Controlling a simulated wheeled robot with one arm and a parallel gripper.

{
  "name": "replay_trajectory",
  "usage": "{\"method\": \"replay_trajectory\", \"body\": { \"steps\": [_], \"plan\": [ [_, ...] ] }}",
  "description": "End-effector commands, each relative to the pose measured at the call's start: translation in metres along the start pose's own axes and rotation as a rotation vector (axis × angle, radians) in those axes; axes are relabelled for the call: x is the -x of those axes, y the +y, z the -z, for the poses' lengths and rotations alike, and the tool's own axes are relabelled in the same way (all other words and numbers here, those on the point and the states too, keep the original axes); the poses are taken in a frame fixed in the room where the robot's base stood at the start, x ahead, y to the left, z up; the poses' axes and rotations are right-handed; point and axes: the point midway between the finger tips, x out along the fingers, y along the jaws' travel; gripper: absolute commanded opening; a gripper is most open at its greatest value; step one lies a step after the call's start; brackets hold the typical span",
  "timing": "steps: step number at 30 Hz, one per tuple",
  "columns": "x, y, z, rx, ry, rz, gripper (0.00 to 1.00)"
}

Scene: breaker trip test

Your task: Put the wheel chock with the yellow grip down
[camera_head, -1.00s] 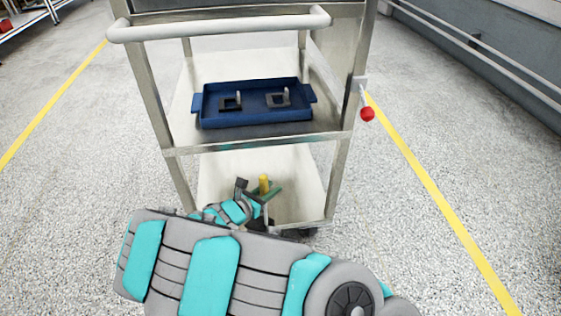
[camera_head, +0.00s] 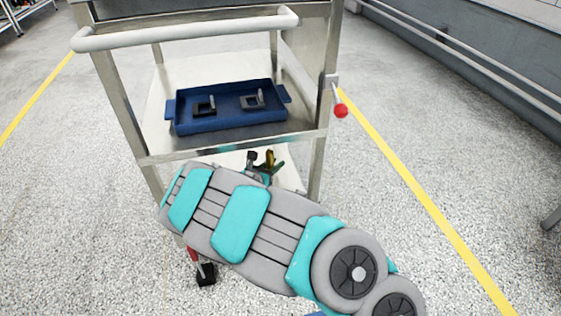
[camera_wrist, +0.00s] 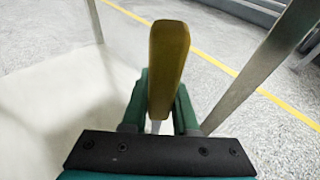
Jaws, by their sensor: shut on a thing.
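The wheel chock's yellow grip (camera_head: 269,156) shows just under the front edge of the cart's upper shelf, above the lower shelf (camera_head: 292,179). In the wrist view, the grip (camera_wrist: 168,65) stands up between the green fingers of my gripper (camera_wrist: 160,105). My gripper (camera_head: 265,166) is shut on this grip. The rest of the chock is hidden behind my gripper and arm, so I cannot tell whether it touches the lower shelf. The pale shelf surface shows at the left of the wrist view.
A blue tray (camera_head: 230,124) with two dark handled pieces sits on the upper shelf. The cart has metal posts (camera_head: 318,165) and a push bar (camera_head: 190,35). A red-knobbed lever (camera_head: 341,110) sticks out right. A black and red part (camera_head: 206,274) is low at left. Floor is open both sides.

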Motion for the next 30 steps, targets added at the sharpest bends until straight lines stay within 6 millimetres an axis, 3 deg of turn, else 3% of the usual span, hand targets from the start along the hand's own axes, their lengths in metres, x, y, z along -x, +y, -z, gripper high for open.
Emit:
{"method": "replay_trajectory", "body": {
  "steps": [12, 18, 30],
  "plan": [
    [-0.035, -0.001, -0.011, -0.002, -0.002, 0.002, 0.0],
    [-0.037, -0.001, 0.0, 0.0, -0.002, 0.002, 0.0],
    [-0.038, 0.0, 0.003, -0.001, -0.003, 0.001, 0.0]
  ]
}}
